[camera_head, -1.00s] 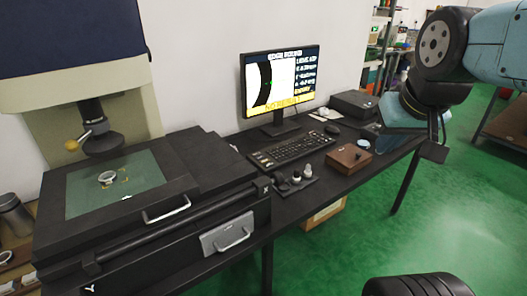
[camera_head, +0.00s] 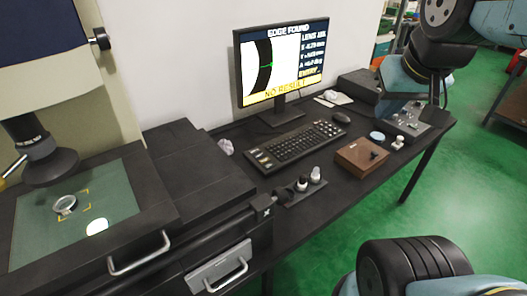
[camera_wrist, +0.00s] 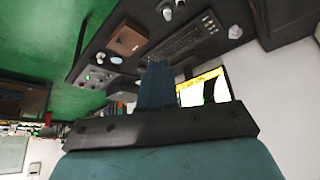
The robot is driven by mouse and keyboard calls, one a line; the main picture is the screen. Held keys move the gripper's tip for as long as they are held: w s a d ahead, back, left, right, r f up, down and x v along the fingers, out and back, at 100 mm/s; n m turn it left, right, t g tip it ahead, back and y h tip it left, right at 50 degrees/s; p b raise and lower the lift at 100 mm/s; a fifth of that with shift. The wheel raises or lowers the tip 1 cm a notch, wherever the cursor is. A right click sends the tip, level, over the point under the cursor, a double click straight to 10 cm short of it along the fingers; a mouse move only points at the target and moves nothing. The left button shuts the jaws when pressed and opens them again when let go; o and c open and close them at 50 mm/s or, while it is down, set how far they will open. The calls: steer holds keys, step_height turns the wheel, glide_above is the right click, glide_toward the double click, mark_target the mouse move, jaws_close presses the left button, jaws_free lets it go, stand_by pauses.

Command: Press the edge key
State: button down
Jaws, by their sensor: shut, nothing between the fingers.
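The black keyboard (camera_head: 295,147) lies in front of the monitor and has a group of pale keys at its left end; I cannot read which one is the edge key. It also shows in the wrist view (camera_wrist: 185,42). The monitor (camera_head: 283,65) reads "EDGE FOUND" above and "NO RESULT" below. My gripper (camera_wrist: 157,66) is shut and empty, its fingers together in the wrist view. In the head view its blue body (camera_head: 397,88) is at the right, by the grey control box (camera_head: 409,122), apart from the keyboard. A metal ring (camera_head: 65,204) lies on the glass stage.
The large measuring machine (camera_head: 165,215) fills the left.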

steer(key=w+f+n+t+h, duration=0.1)
steer(key=w+f+n, duration=0.25)
steer(key=w, duration=1.05)
steer(key=n+y, duration=0.8)
steer(key=n, duration=0.7)
glide_above(266, 162)
step_height(266, 162, down, 26)
steer(key=shift+w+f, duration=0.1)
steer(key=shift+f, duration=0.05)
steer(key=shift+m, duration=0.25)
steer(key=shift+f, duration=4.35)
